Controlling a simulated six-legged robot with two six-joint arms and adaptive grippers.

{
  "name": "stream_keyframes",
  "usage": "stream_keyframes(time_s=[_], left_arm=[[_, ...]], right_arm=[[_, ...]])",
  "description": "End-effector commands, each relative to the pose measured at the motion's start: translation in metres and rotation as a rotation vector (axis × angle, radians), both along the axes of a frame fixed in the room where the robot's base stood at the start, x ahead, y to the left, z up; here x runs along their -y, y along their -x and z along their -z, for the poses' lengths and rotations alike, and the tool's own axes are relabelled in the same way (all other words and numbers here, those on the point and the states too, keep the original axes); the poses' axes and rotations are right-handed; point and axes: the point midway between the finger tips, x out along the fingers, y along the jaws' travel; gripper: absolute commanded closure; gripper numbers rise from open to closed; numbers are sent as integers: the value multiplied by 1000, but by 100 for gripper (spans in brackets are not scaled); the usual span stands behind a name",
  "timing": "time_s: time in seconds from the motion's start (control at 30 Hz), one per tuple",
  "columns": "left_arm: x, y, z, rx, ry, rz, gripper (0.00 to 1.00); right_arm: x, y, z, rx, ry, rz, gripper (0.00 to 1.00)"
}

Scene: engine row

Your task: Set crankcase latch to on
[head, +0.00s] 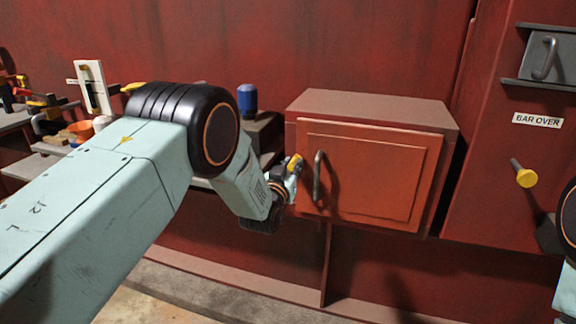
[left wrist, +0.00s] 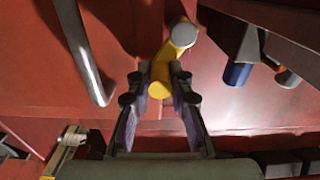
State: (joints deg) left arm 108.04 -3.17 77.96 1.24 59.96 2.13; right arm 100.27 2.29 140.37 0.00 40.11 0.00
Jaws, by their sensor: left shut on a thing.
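The crankcase door (head: 375,175) is an orange-red panel, closed on a box on the red wall, with a grey bar handle (head: 318,177). The latch (head: 296,160) is a small yellow lever at the door's left edge. In the left wrist view the yellow latch (left wrist: 170,60) has a pale grey round end and lies between my fingers. My left gripper (left wrist: 162,80) is shut on it, and in the head view the left gripper (head: 290,178) partly hides the latch. My right gripper is out of view; only part of my right arm shows at the right edge.
The bar handle (left wrist: 88,60) stands close beside my left fingers. A blue bottle-like object (head: 247,101) stands on a ledge behind my left arm. A yellow-ended lever (head: 524,176) sticks out below a "BAR OVER" label (head: 537,120). Cluttered shelves are at far left.

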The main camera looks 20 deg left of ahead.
Motion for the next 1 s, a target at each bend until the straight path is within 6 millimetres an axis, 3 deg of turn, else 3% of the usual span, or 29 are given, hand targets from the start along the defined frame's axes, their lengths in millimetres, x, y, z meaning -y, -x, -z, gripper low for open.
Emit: stream_keyframes(time_s=[1.0], left_arm=[[21,1,35,28,-889,2,100]], right_arm=[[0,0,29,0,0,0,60]])
